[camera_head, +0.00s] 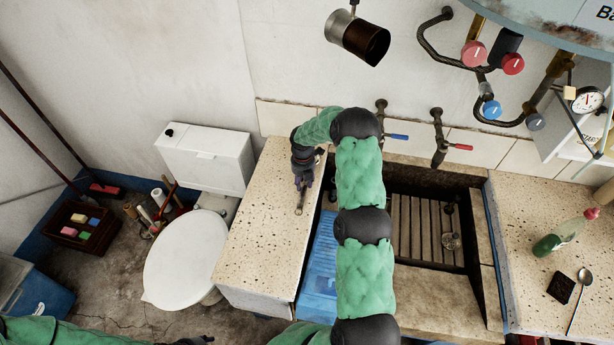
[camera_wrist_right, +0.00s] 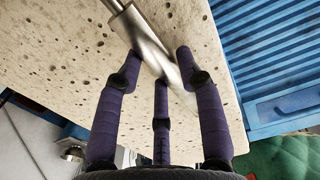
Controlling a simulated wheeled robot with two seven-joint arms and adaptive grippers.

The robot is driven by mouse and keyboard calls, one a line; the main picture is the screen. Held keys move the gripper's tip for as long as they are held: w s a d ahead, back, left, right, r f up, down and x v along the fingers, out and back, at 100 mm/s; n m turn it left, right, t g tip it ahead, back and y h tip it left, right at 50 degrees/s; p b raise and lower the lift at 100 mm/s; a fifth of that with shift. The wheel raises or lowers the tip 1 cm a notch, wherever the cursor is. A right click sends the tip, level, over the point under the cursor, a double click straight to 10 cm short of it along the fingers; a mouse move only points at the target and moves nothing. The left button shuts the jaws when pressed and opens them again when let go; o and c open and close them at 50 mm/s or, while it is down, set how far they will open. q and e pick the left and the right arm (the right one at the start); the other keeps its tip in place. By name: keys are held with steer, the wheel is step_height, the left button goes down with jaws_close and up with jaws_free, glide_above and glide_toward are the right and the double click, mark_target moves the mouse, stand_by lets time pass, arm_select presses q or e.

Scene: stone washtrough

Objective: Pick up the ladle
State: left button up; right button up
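A long-handled metal ladle or spoon (camera_head: 584,275) lies on the right counter, bowl toward the back. My right gripper (camera_head: 302,184) is far from it, low over the left counter, at a small grey metal object (camera_head: 299,210). In the right wrist view a shiny metal piece (camera_wrist_right: 146,40) runs between the purple fingertips of my right gripper (camera_wrist_right: 160,68); what it is, I cannot tell. Whether the fingers press on it is unclear. Of my left gripper (camera_head: 196,341) only a dark part shows at the bottom edge.
A sink (camera_head: 476,240) with a slatted rack lies between the left counter (camera_head: 262,235) and the right counter (camera_head: 525,210). A green bottle (camera_head: 558,238) and dark square (camera_head: 561,288) are near the ladle. A blue crate (camera_head: 320,265) is beside the left counter; taps and pipes hang above.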

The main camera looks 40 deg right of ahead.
jaws_close()
steer(key=shift+r, duration=0.1)
